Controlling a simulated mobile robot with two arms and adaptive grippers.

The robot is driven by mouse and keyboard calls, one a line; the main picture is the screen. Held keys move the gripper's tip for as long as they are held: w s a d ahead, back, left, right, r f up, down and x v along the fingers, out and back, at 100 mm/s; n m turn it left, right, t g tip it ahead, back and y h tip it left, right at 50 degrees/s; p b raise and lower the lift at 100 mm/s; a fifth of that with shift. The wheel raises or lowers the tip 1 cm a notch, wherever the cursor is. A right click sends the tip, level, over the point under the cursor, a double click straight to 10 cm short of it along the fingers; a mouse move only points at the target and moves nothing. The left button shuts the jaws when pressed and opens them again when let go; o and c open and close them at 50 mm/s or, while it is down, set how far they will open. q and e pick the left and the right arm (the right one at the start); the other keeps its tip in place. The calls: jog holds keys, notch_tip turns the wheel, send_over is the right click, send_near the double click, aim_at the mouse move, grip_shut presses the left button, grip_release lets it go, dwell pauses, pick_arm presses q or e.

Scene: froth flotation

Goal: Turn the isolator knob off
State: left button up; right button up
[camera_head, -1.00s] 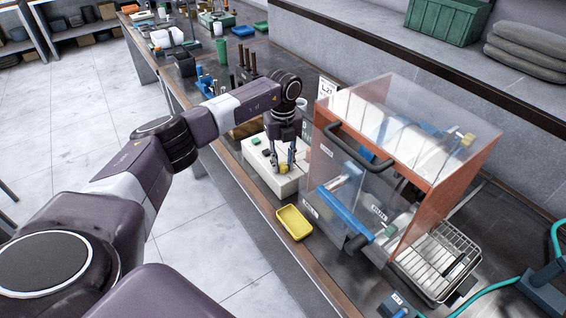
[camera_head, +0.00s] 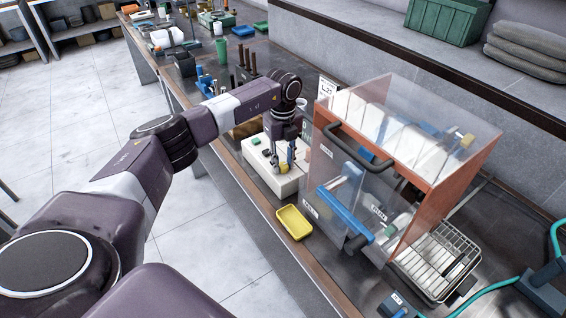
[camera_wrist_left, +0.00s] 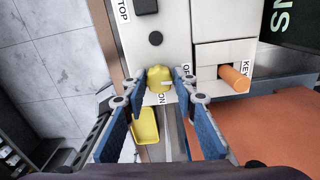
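The yellow isolator knob (camera_wrist_left: 159,78) is on the pale control box (camera_wrist_left: 205,20), near the box's edge in the left wrist view. The knob (camera_head: 284,168) also shows small in the head view, on the light box (camera_head: 262,172) on the bench. My left gripper (camera_wrist_left: 160,82) has its two blue-padded fingers on either side of the knob. The fingers stand apart, with narrow gaps seeming to show beside the knob; contact is hard to tell. Printed labels near the knob are partly hidden by the fingers. My right gripper is in neither view.
An orange key-like handle (camera_wrist_left: 234,78) sits right of the knob, beside a KEY label. A yellow tray (camera_head: 294,222) lies in front of the box. A clear-sided cabinet with orange panels (camera_head: 443,190) stands close on the right. Floor (camera_head: 195,250) is clear at left.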

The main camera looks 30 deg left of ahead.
aim_at(283, 165)
pick_arm(q)
jog(key=o, duration=0.3)
notch_tip(283, 165, up, 12)
dwell(0.6)
jog(key=shift+f, duration=0.1)
dwell(0.3)
